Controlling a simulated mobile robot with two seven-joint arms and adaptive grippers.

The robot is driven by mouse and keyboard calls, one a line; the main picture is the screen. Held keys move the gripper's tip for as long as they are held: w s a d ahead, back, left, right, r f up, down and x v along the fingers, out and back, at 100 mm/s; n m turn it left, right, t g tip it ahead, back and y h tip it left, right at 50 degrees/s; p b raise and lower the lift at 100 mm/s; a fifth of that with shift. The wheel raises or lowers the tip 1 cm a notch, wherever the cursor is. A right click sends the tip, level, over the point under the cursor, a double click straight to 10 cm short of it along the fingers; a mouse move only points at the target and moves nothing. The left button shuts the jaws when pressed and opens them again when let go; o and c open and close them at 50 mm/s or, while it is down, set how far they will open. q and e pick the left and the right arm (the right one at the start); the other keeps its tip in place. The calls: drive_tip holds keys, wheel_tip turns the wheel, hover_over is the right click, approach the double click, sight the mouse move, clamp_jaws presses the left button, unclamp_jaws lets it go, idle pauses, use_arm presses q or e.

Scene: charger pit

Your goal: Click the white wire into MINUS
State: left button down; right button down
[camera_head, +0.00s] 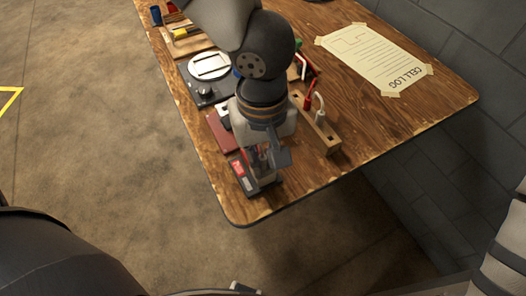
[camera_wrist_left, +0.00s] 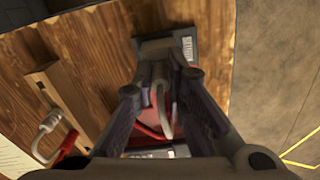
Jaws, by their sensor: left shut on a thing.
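My left gripper (camera_head: 264,160) reaches down over the dark device (camera_head: 266,181) with a red label at the table's near corner. In the left wrist view, my left gripper (camera_wrist_left: 163,72) is shut on a pale, curved piece that looks like the white wire (camera_wrist_left: 164,112). Its end is hidden between the fingertips, close to the device (camera_wrist_left: 186,50). A red part (camera_wrist_left: 148,122) shows behind the fingers. I cannot tell whether the wire touches a terminal, and no MINUS mark is readable. My right gripper is not in view.
A wooden rack (camera_head: 325,141) holds a red lead (camera_head: 308,101) and another white lead (camera_head: 320,111) just right of the gripper. A dark red block (camera_head: 222,133) and a device with a white round plate (camera_head: 209,66) lie left. A paper sheet (camera_head: 372,58) lies at right.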

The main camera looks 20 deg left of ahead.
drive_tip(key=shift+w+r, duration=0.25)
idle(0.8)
use_arm(q)
drive_tip(key=c, duration=2.2)
unclamp_jaws()
clamp_jaws()
drive_tip(key=shift+f, duration=0.15)
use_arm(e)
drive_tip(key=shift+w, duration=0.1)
use_arm(q)
drive_tip(key=o, duration=0.6)
unclamp_jaws()
drive_tip(key=shift+o, duration=0.2)
